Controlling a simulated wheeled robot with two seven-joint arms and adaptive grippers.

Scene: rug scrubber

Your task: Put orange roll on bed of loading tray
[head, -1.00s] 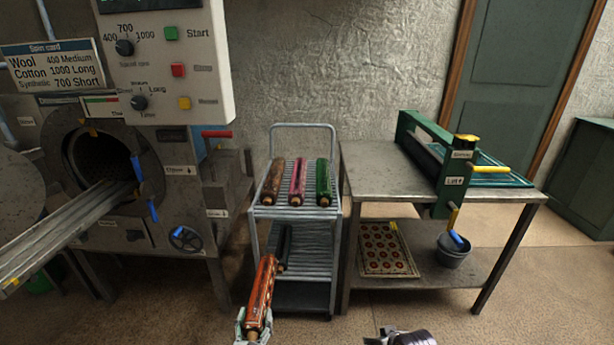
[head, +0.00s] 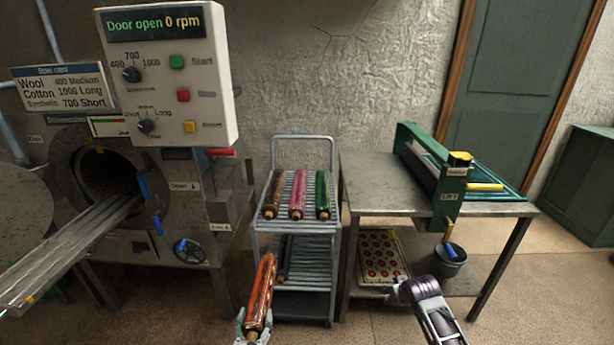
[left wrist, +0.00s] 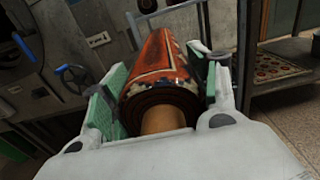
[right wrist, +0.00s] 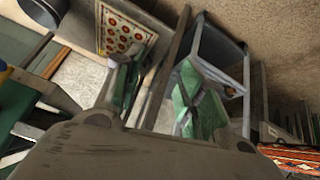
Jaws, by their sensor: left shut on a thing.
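The orange patterned roll (head: 260,292) is held tilted by its lower end in my left gripper (head: 252,330), in front of the cart. In the left wrist view the roll (left wrist: 165,65) lies between the two green-padded fingers, its wooden core end towards the camera. The grey metal loading tray (head: 70,240) slopes out of the machine's round opening at the left. Its bed looks bare, and the roll is well to its right. My right gripper (right wrist: 160,95) is open and empty in the right wrist view, where part of the orange roll (right wrist: 295,160) shows.
A wire cart (head: 297,227) holds brown, pink and green rolls on top and a dark roll lower. The spin machine's display reads door open, 0 rpm.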

